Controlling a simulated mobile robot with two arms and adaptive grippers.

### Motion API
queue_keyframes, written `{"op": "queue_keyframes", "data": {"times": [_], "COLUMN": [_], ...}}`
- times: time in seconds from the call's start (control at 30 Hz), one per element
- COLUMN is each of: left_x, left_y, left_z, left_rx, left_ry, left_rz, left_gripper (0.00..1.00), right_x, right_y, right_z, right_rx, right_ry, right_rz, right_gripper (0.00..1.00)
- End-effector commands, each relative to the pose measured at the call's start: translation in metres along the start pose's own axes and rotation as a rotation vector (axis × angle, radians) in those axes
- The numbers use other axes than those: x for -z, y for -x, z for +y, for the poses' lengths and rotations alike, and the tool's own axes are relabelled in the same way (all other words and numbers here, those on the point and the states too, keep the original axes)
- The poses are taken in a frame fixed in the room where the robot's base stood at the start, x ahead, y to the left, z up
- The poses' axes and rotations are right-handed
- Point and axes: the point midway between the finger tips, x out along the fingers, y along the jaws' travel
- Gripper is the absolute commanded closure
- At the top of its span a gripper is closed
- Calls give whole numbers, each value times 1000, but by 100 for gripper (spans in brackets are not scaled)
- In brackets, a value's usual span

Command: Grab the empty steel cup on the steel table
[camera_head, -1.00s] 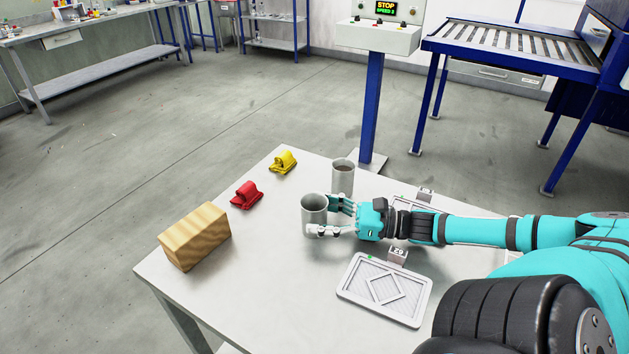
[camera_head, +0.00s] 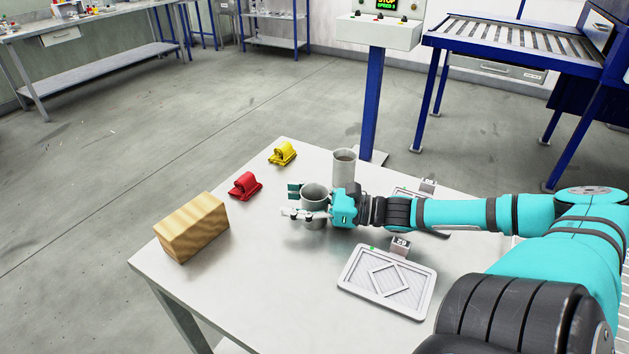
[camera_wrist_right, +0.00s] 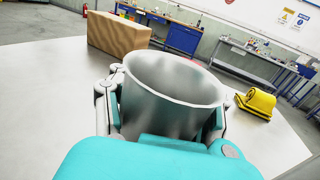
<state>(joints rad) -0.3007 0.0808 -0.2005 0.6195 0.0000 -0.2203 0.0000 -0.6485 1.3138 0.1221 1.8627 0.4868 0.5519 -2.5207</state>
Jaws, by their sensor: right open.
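An empty steel cup (camera_head: 314,193) stands upright on the steel table (camera_head: 258,285). My right gripper (camera_head: 303,201) is open, with one finger on each side of this cup. In the right wrist view the cup (camera_wrist_right: 172,92) fills the space between the fingers, its open mouth towards the camera and its inside bare. Whether the fingers touch its wall cannot be told. A second steel cup (camera_head: 344,167) stands just behind, with brownish contents near its rim. My left gripper is not in view.
A wooden block (camera_head: 192,228), a red clip-like object (camera_head: 245,186) and a yellow one (camera_head: 282,154) lie to the left. A flat grey tray (camera_head: 387,282) lies at the front right. A control post (camera_head: 372,100) stands behind the table. The table's front middle is clear.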

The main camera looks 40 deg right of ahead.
Motion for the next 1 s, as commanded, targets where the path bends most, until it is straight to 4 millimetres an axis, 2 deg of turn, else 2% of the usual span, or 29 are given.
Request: {"op": "queue_keyframes", "data": {"times": [0.03,0.23,0.3,1.0], "left_x": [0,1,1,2], "left_y": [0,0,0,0], "left_z": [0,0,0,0], "left_rx": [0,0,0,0], "left_ry": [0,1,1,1], "left_rz": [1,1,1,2], "left_gripper": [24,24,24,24], "right_x": [0,1,1,1], "right_y": [0,0,0,0], "right_z": [0,0,0,0], "right_rx": [0,0,0,1], "right_ry": [-1,-1,-1,-1], "right_rz": [1,1,1,2], "right_gripper": [69,95,100,100]}}
